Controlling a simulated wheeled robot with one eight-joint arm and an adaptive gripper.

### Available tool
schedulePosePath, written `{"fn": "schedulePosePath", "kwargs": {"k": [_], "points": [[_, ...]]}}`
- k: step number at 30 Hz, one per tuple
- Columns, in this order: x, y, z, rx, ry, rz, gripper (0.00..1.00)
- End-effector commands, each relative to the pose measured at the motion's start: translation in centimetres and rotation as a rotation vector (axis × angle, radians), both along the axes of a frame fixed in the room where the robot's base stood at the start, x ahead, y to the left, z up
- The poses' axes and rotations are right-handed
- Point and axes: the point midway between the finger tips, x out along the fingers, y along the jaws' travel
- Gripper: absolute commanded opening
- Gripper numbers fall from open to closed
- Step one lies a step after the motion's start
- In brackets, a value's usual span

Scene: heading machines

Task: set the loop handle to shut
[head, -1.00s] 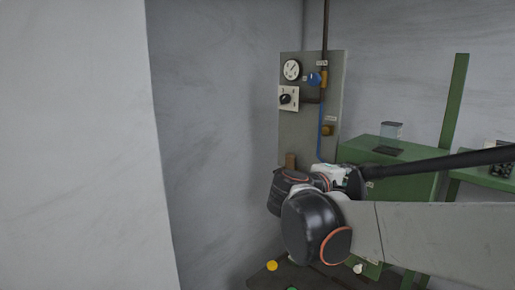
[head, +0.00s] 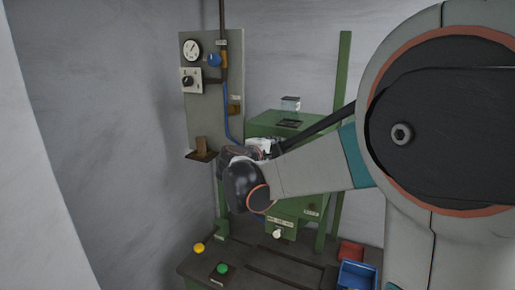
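No handle in the head view can be made out for certain as the loop handle. A grey panel (head: 206,122) on the left carries a pipe with a round blue handle (head: 214,60) beside a brass fitting (head: 225,60). Its exact shape and setting are too small to tell. My arm reaches in from the right, and its wrist end is in front of the green machine, below and right of the blue handle and apart from it. My gripper's fingers cannot be made out there.
The panel also has a gauge (head: 193,49), a dark selector knob (head: 188,81) and a small shelf (head: 201,155). The green machine (head: 268,123) stands to its right. Yellow (head: 199,248) and green (head: 223,268) buttons and red (head: 350,251) and blue (head: 357,274) bins are lower down.

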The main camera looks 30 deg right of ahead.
Motion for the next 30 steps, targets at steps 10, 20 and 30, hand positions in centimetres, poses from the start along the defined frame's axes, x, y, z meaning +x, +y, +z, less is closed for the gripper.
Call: {"fn": "schedulePosePath", "kwargs": {"k": [10,20,30], "points": [[0.0,0.0,0.0,0.000,0.000,0.000,0.00],[0.5,-0.8,-0.1,0.000,0.000,-0.003,0.00],[3.9,-5.1,-0.1,0.000,0.000,-0.002,0.00]]}}
